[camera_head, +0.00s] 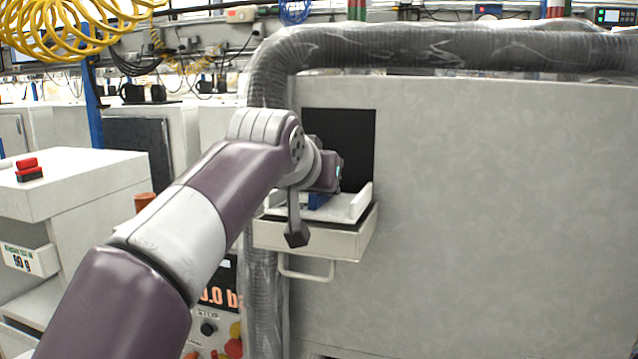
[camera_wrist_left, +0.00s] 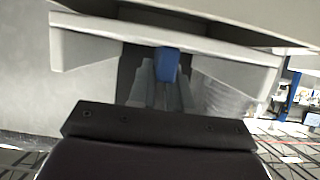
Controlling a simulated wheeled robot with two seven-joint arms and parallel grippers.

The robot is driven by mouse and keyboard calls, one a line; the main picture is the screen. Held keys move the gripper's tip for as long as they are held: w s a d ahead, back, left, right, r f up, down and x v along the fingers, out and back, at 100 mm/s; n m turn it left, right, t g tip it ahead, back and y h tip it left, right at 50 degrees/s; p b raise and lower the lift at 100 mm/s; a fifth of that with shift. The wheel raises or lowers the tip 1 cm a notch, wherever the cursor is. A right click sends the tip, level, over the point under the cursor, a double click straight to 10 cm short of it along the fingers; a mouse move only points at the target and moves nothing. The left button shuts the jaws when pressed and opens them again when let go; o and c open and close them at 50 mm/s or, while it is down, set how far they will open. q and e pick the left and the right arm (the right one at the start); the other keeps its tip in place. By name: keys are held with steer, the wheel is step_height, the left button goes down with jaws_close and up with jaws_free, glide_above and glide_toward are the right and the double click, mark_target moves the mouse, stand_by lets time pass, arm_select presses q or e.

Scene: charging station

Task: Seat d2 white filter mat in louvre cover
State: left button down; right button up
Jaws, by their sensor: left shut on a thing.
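My left gripper (camera_wrist_left: 166,92) is shut on a blue tab (camera_wrist_left: 166,62) at the middle of a pale, tray-like piece (camera_wrist_left: 215,72) in the left wrist view. In the head view, the gripper is at the front of a tall grey cabinet, and the blue part (camera_head: 318,200) shows just below it. The white piece (camera_head: 350,206) with a raised end there lies over a cream drawer-like box (camera_head: 312,240). I cannot tell for sure which part is the filter mat and which is the louvre cover. My arm and wrist hide part of them. My right gripper is not in view.
The grey cabinet (camera_head: 500,210) fills the right side, with a dark opening (camera_head: 350,140) behind the gripper. A looped handle (camera_head: 305,272) hangs under the box. A thick grey hose (camera_head: 450,48) runs over the cabinet. A white counter (camera_head: 75,185) stands at left.

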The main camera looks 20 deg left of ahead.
mark_target(318, 202)
arm_select(q)
steer(key=shift+s+f+b, duration=0.15)
steer(key=shift+f+b, duration=1.3)
steer(key=shift+f, duration=0.05)
steer(key=c, duration=1)
jaws_free()
